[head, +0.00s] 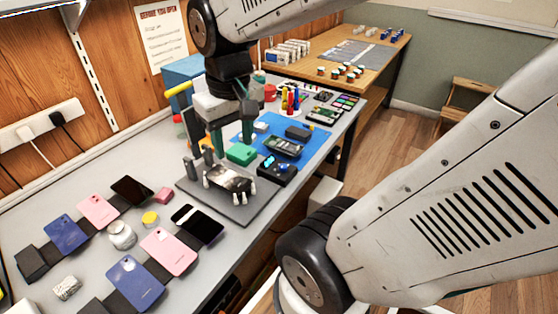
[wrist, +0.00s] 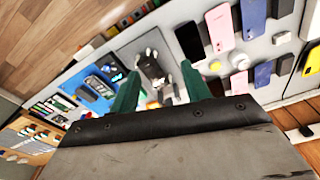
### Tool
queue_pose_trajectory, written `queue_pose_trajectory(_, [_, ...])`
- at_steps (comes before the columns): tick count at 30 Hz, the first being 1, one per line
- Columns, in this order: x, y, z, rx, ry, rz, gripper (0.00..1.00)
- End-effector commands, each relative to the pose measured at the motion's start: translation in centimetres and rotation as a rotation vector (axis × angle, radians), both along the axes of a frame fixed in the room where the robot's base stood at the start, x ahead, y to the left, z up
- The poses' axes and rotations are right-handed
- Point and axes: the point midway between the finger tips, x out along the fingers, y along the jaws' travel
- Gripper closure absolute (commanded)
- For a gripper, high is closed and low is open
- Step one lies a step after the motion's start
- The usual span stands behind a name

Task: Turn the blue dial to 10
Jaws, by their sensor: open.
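A small black box (head: 277,171) with a bright blue patch on top sits at the front edge of the blue mat. I cannot tell whether that patch is the blue dial or a display; no numbers are readable. In the wrist view a dark device with a pale blue face (wrist: 108,70) lies left of the fingers, too small to read. My gripper (head: 233,143) is above the bench, behind and left of the black box, with its green fingers apart. In the wrist view the gripper (wrist: 160,68) shows wide fingers with nothing held between them.
Several phones lie at front left.

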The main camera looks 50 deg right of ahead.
Motion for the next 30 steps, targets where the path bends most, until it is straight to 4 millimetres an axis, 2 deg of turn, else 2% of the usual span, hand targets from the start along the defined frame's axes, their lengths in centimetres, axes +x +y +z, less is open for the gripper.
queue_pose_trajectory(1, [1.6,-1.8,-1.2,0.005,0.020,-0.050,0.53])
queue_pose_trajectory(3, [3.6,-4.2,-2.8,0.008,0.030,-0.111,0.53])
queue_pose_trajectory(6, [5.8,-8.4,-5.5,0.014,0.043,-0.201,0.53])
queue_pose_trajectory(10, [7.3,-14.3,-9.7,0.024,0.058,-0.316,0.53])
queue_pose_trajectory(15, [7.3,-20.6,-14.9,0.035,0.072,-0.436,0.53])
queue_pose_trajectory(18, [6.9,-22.9,-16.9,0.038,0.075,-0.480,0.53])
queue_pose_trajectory(21, [6.5,-24.2,-18.2,0.041,0.078,-0.505,0.53])
queue_pose_trajectory(26, [6.4,-24.7,-19.8,0.042,0.080,-0.514,0.53])
queue_pose_trajectory(30, [6.4,-24.7,-22.0,0.043,0.080,-0.514,0.53])
